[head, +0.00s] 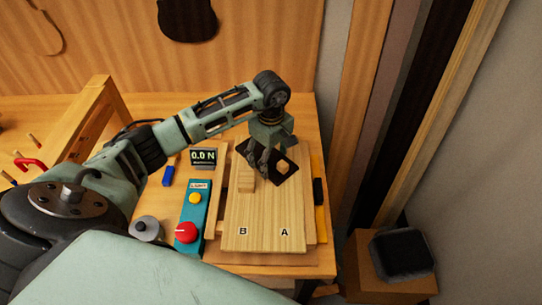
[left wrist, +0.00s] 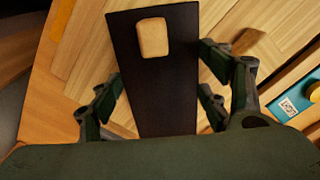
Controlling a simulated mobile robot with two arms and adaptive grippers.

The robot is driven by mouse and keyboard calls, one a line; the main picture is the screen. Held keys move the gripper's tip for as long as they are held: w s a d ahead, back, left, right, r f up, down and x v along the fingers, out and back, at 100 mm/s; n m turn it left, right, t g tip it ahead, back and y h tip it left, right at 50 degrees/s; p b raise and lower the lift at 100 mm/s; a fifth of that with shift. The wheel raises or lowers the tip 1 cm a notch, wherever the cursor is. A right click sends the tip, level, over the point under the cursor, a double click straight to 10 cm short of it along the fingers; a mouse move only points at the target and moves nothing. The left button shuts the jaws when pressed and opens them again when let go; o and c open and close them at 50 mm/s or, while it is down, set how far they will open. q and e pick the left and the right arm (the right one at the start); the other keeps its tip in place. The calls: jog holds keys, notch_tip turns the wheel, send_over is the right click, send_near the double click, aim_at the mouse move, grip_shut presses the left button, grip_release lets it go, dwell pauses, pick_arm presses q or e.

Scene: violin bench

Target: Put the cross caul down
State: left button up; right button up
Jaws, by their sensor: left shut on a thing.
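The cross caul is, as far as I can tell, the dark flat plate (head: 291,177) at the far part of the pale wooden boards marked B and A (head: 262,215). It also shows in the left wrist view (left wrist: 155,95), running between the fingers, with a small light wooden square on it or showing through it. My left gripper (head: 262,164) points down over the boards and is shut on the dark plate. Whether the plate touches the boards is hard to tell. A small wooden block (head: 246,180) lies to its left. My right gripper is not in view.
Left of the boards is a teal control box (head: 192,215) with a red knob and yellow button. A display reading 0.0 N (head: 204,157), a blue piece (head: 168,177) and a grey cylinder (head: 147,228) stand nearby. The boards' near part is clear.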

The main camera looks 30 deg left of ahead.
pick_arm(q)
jog(key=o, duration=1.5)
jog(key=shift+c, duration=0.2)
